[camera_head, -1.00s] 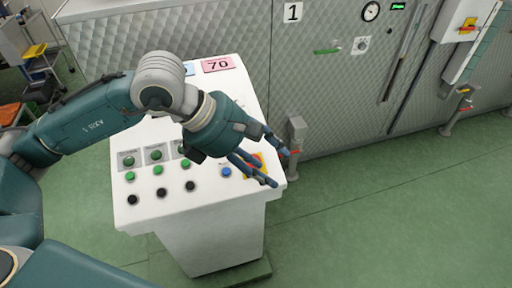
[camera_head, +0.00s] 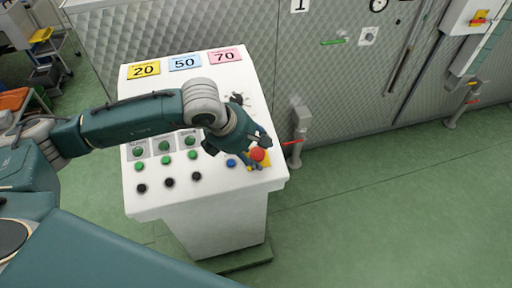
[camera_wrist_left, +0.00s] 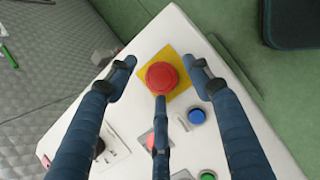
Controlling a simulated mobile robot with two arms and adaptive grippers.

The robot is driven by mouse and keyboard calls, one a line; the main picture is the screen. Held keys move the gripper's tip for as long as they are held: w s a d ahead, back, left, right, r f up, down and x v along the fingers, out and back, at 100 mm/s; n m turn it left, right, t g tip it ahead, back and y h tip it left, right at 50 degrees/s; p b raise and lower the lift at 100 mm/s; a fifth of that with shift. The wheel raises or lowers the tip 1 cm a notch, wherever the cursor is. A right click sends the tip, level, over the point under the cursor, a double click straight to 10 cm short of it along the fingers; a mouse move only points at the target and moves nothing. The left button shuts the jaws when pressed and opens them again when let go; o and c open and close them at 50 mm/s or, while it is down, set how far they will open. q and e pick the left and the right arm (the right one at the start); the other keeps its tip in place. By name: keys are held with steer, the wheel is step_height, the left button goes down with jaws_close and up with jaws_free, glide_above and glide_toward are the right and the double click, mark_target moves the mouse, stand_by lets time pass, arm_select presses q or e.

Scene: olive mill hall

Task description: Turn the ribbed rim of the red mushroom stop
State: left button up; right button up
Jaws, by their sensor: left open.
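The red mushroom stop (camera_head: 258,154) sits on a yellow square plate (camera_head: 265,163) near the right edge of the white sloped control desk. In the left wrist view the red stop (camera_wrist_left: 162,77) shows whole from above, on its yellow plate (camera_wrist_left: 181,60). My left gripper (camera_head: 259,150) is over that corner of the desk. In the left wrist view its blue fingers (camera_wrist_left: 160,75) are spread open, one on each side of the stop and a third below it. I see a gap between the side fingers and the stop; contact of the third finger is unclear. My right gripper is not in view.
The white desk (camera_head: 150,205) carries a blue button (camera_head: 231,163), several green and black buttons, and signs 20, 50 and 70. A grey post with a red lever (camera_head: 292,143) stands just right of the desk. Green floor is free at the right.

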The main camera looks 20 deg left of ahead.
arm_select(q)
steer(key=shift+f, duration=0.1)
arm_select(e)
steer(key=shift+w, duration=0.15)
arm_select(q)
steer(key=c, duration=1.1)
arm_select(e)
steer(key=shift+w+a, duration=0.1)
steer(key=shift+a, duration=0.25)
arm_select(q)
steer(key=shift+w+f+m+b, duration=0.15)
steer(key=shift+m+b, duration=0.25)
steer(key=shift+b, duration=0.35)
steer(key=m+g+b, duration=0.1)
steer(key=m+b, duration=0.2)
steer(key=b, duration=0.2)
steer(key=shift+w+m+g+h, duration=0.1)
steer(key=shift+m+g+h, duration=0.2)
steer(key=shift+g, duration=0.1)
steer(key=m+g+b, duration=0.1)
steer(key=m+b, duration=0.1)
steer(key=shift+b, duration=0.3)
steer(key=shift+d+m+g+b, duration=0.1)
steer(key=shift+m+g+b, duration=0.35)
steer(key=shift+m, duration=0.35)
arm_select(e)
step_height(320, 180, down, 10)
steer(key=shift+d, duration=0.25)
